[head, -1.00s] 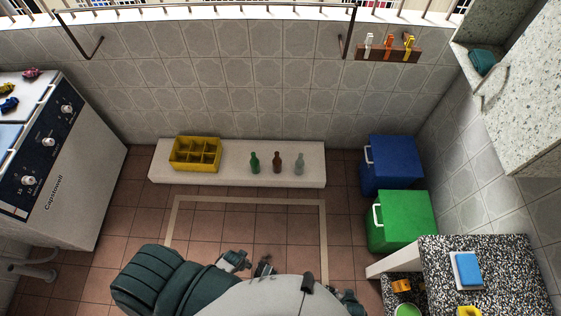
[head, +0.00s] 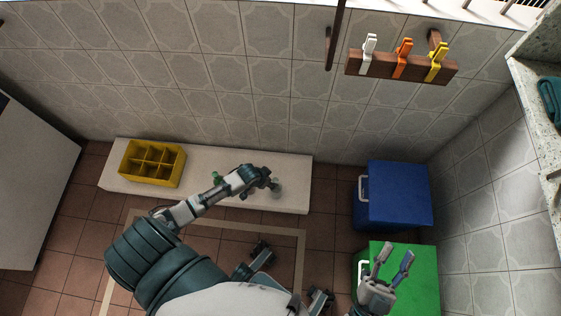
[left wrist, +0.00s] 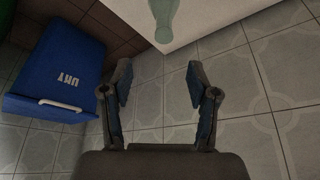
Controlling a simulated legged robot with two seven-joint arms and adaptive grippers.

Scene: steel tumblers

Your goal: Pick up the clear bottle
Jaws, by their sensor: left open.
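The clear bottle (head: 277,190) stands on the white bench at the far wall, partly covered by my left gripper (head: 270,183). In the left wrist view the bottle (left wrist: 163,18) shows at the top edge, pale green and see-through, beyond the fingertips. The left gripper (left wrist: 158,70) is open with nothing between its fingers. The green bottle (head: 216,178) shows behind my left arm; the brown bottle is hidden by it. My right gripper (head: 393,258) is open and empty, in front of the green box.
The white bench (head: 295,165) holds a yellow divided crate (head: 152,164) at its left end. A blue box (head: 395,195) and a green box (head: 420,285) stand to the right. A rack with clips (head: 400,66) hangs on the tiled wall.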

